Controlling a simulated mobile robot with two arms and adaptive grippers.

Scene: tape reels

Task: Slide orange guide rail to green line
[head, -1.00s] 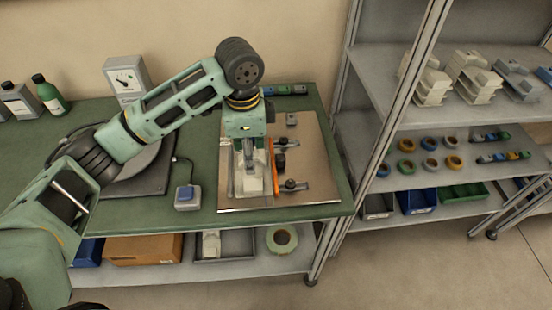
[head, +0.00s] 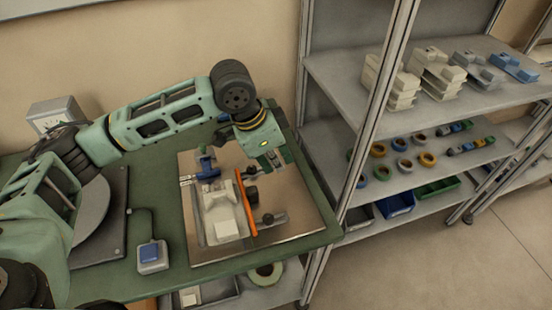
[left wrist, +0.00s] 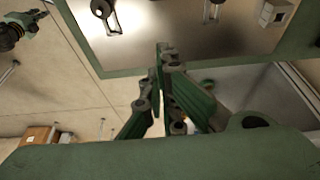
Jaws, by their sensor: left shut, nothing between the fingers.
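The orange guide rail (head: 246,202) stands on the metal plate (head: 300,207), along the right side of the pale fixture (head: 221,212). Two black knobs sit to its right, the nearer one (head: 267,218) on a slotted grey bracket (head: 277,220). My left gripper (head: 275,165) is above the plate's back part, right of the rail's far end and apart from it. Its fingers (left wrist: 163,55) are shut and empty in the left wrist view. The orange rail cannot be made out there. I cannot make out a green line.
A blue clamp (head: 207,168) stands at the fixture's back end. A blue-topped button box (head: 151,256) is left of the plate. A metal shelf unit (head: 345,130) with tape rolls and bins stands to the right. The plate's right side is clear.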

